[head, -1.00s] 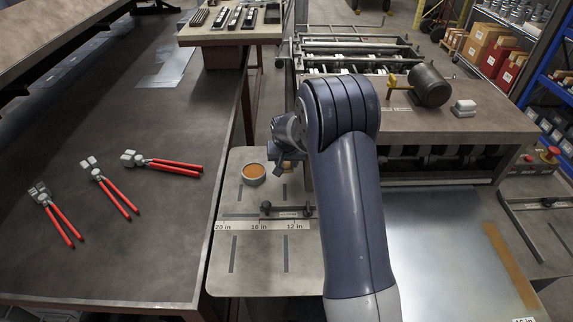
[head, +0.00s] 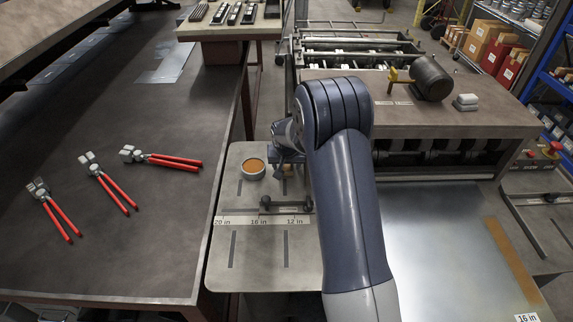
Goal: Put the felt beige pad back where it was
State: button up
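My gripper (head: 286,160) hangs low over the back right of the small grey side table (head: 227,262), just right of a round tin. My arm hides part of it, and its fingers are too small to read as open or shut. A small tan patch (head: 288,170) shows right at the gripper's lower end. It may be the felt beige pad, but I cannot tell whether it is held or lies on the table. No other thing in view is clearly a felt beige pad.
The round tin (head: 253,169) with orange contents stands close left of my gripper. A stop bar (head: 279,204) and inch scale lie in front. Red-handled pliers (head: 106,185) lie on the left bench. Off-white blocks (head: 466,102) and a dark cylinder (head: 432,79) sit on the machine.

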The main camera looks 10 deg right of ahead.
aim_at(286, 173)
jog(key=shift+o, duration=0.4)
jog(key=shift+r, duration=0.1)
jog(key=shift+r+p, duration=0.2)
jog(key=shift+p, duration=0.1)
jog(key=shift+s+r+b, duration=0.1)
jog(key=shift+r+b, duration=0.2)
jog(key=shift+b, duration=0.05)
jog(key=b+v, duration=0.1)
jog(key=v, duration=0.3)
jog(key=shift+s+a, duration=0.1)
jog(key=s+b, duration=0.1)
jog(key=s, duration=0.3)
jog(key=s+a+b, duration=0.1)
jog(key=s, duration=0.3)
jog(key=s+a+b, duration=0.1)
jog(key=s+b, duration=0.1)
jog(key=s, duration=0.1)
jog(key=shift+s+a, duration=0.15)
jog(key=shift+s, duration=0.25)
